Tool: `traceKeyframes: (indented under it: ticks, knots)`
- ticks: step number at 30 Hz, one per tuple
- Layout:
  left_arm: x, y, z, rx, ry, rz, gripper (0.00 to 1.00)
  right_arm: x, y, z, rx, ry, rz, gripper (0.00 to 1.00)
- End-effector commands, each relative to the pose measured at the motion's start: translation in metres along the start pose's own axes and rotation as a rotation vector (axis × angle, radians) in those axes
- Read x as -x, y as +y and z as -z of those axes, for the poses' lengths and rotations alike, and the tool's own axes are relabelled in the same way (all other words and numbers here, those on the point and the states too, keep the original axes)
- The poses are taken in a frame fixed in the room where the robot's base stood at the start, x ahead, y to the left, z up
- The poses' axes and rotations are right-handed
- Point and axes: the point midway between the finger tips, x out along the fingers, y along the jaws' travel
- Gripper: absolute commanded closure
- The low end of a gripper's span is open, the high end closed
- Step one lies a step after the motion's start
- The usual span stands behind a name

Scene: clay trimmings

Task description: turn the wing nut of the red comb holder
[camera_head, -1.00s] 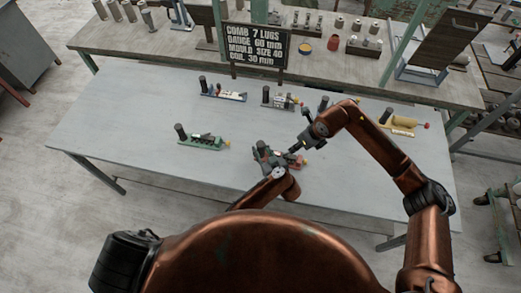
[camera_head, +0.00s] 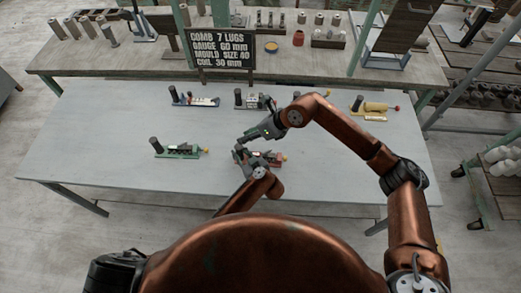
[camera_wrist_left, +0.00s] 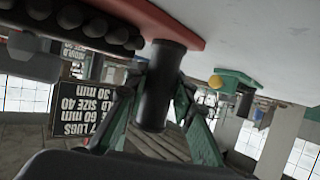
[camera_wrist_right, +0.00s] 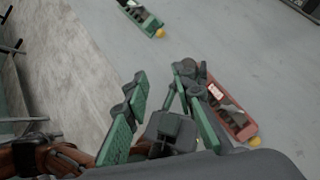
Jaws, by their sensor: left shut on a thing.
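The red comb holder (camera_head: 272,160) lies near the front middle of the table, partly hidden by my grippers. It also shows in the right wrist view (camera_wrist_right: 237,118), with a yellow knob (camera_wrist_right: 255,141) at one end. My left gripper (camera_head: 242,156) is shut on its dark upright post. In the left wrist view the post (camera_wrist_left: 156,95) stands between the green fingers, against the red base (camera_wrist_left: 190,35). My right gripper (camera_head: 246,137) is open and empty, above and just behind the holder. In the right wrist view its fingers (camera_wrist_right: 160,76) are apart beside the holder. I cannot make out the wing nut clearly.
A green holder (camera_head: 180,153) stands to the left. A blue one (camera_head: 196,101), a white one (camera_head: 253,102) and a yellow one (camera_head: 374,107) stand farther back. A black sign (camera_head: 220,49) stands behind them.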

Motion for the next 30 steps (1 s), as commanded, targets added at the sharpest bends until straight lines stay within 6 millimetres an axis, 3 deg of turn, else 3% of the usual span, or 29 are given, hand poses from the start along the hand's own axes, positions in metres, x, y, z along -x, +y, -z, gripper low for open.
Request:
traceKeyframes:
  ticks: [1, 3, 8, 11, 16, 19, 23, 26, 30]
  knots:
    - [0.0, 0.001, 0.0, 0.0, 0.0, -0.001, 1.0, 0.005, 0.021, -0.031, -0.009, -0.093, -0.07, 0.76]
    - [0.0, 0.001, 0.0, 0.0, 0.0, -0.001, 1.0, 0.018, 0.045, -0.073, -0.038, -0.23, -0.162, 0.76]
    - [0.0, 0.0, 0.0, 0.0, 0.0, -0.001, 1.0, 0.066, 0.074, -0.166, -0.158, -0.536, -0.324, 0.76]
    - [0.0, 0.0, 0.0, 0.0, 0.0, -0.001, 1.0, 0.101, 0.071, -0.215, -0.271, -0.713, -0.388, 0.76]
    - [0.0, 0.0, 0.0, 0.0, 0.0, -0.001, 1.0, 0.154, 0.029, -0.277, -0.529, -0.968, -0.422, 0.76]
    - [0.0, 0.0, 0.0, 0.0, 0.0, -0.001, 1.0, 0.173, -0.012, -0.297, -0.709, -1.079, -0.397, 0.76]
    - [0.0, 0.0, 0.0, 0.0, 0.0, -0.001, 1.0, 0.178, -0.073, -0.301, -0.967, -1.163, -0.318, 0.76]
    - [0.0, 0.0, 0.0, 0.0, 0.0, -0.001, 1.0, 0.166, -0.118, -0.288, -1.17, -1.176, -0.22, 0.76]
    - [0.0, 0.0, 0.0, 0.0, 0.0, -0.001, 1.0, 0.132, -0.168, -0.249, -1.445, -1.109, -0.045, 0.76]
